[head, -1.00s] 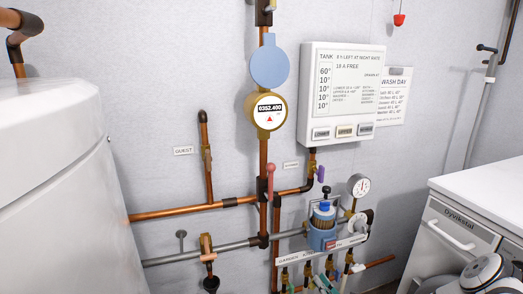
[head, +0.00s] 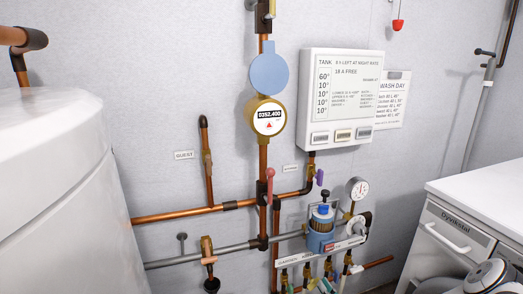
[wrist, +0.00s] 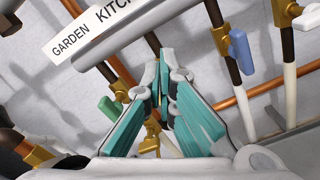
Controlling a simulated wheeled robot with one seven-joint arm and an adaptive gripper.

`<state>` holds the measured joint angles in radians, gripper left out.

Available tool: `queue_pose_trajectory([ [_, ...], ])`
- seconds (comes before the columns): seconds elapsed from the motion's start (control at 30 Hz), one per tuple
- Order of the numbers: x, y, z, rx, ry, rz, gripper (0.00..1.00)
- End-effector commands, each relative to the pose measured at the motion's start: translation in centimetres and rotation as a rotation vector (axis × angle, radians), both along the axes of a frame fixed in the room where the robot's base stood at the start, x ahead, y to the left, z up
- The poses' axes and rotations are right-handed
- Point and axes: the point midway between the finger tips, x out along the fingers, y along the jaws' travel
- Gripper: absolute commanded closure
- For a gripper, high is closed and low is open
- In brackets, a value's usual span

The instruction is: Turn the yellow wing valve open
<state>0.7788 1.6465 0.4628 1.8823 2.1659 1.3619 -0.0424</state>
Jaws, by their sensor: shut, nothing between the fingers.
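A row of brass tap valves hangs under the white label strip (head: 303,255) in the head view. In the wrist view a green wing (wrist: 107,107) and a blue wing (wrist: 241,51) show clearly on two of them. A small yellow-gold bit (wrist: 151,128) shows between my fingers. I cannot tell whether it is the yellow wing or brass. My gripper (wrist: 163,73) has teal-padded fingers drawn together, with nothing held between the tips.
Copper and grey pipes cross the wall around the valves. A blue filter (head: 321,226) and a pressure gauge (head: 357,189) stand just above the label strip. A red lever (head: 269,180) is at the left. A white-topped cabinet (head: 480,205) stands at the right, a white tank (head: 60,190) at the left.

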Motion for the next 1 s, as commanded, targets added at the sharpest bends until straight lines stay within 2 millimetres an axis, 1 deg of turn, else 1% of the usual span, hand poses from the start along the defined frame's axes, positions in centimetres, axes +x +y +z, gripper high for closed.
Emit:
queue_pose_trajectory([
  [0.03, -0.6, -0.3, 0.2, 0.0, 0.002, -0.001, 1.0],
  [0.2, -2.4, -0.7, 0.2, 0.001, 0.002, 0.0, 1.0],
  [0.4, -3.8, -1.2, 0.1, 0.002, 0.001, 0.0, 1.0],
  [0.77, -3.9, -1.3, 0.0, 0.001, 0.0, 0.001, 1.0],
  [1.0, -3.5, -2.3, -0.7, 0.001, -0.002, -0.001, 1.0],
])
